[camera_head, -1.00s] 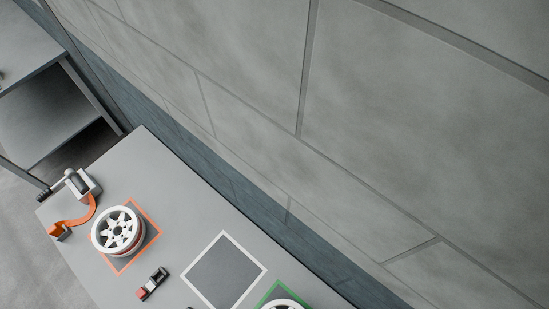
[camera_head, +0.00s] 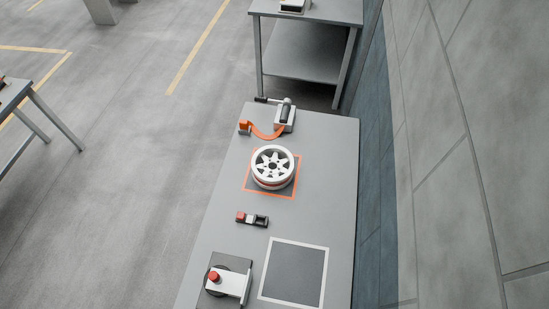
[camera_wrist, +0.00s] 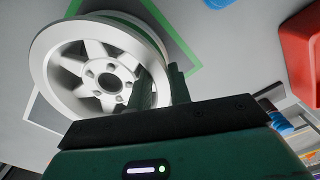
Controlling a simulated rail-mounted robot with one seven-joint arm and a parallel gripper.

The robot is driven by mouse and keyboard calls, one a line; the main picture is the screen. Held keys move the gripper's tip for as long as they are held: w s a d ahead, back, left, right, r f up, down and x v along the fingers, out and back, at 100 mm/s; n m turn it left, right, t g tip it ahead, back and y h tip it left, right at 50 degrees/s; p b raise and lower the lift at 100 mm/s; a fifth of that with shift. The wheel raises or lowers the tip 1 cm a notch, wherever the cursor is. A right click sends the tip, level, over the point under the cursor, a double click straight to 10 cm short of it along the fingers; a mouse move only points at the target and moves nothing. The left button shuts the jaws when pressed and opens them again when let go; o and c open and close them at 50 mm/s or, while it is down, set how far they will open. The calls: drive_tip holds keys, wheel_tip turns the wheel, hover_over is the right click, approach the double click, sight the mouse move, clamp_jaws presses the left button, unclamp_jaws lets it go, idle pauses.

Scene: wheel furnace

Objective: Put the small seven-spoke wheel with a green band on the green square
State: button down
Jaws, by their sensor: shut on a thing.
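In the wrist view, my gripper (camera_wrist: 160,88) is shut on the rim of a white spoked wheel (camera_wrist: 95,70). A green band shows along the wheel's far side. Part of a green square outline (camera_wrist: 190,62) shows on the grey surface behind and beside the wheel. I cannot tell whether the wheel touches the surface or hangs above it. My fingers hide part of its right side. My gripper, this wheel and the green square are outside the head view.
In the head view, a white wheel with an orange-red band (camera_head: 272,167) sits on an orange-outlined square (camera_head: 252,190). A white-outlined square (camera_head: 295,272) is empty. A red-button device (camera_head: 228,283) and a clamp-like tool (camera_head: 272,122) are on the table. A red object (camera_wrist: 300,50) is at right in the wrist view.

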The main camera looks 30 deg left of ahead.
drive_tip(key=shift+f+b, duration=0.3)
drive_tip(key=shift+f, duration=0.25)
drive_tip(key=c, duration=1.2)
unclamp_jaws()
wheel_tip(320, 180, up, 8)
drive_tip(key=shift+f+p, duration=0.1)
drive_tip(key=shift+p, duration=0.25)
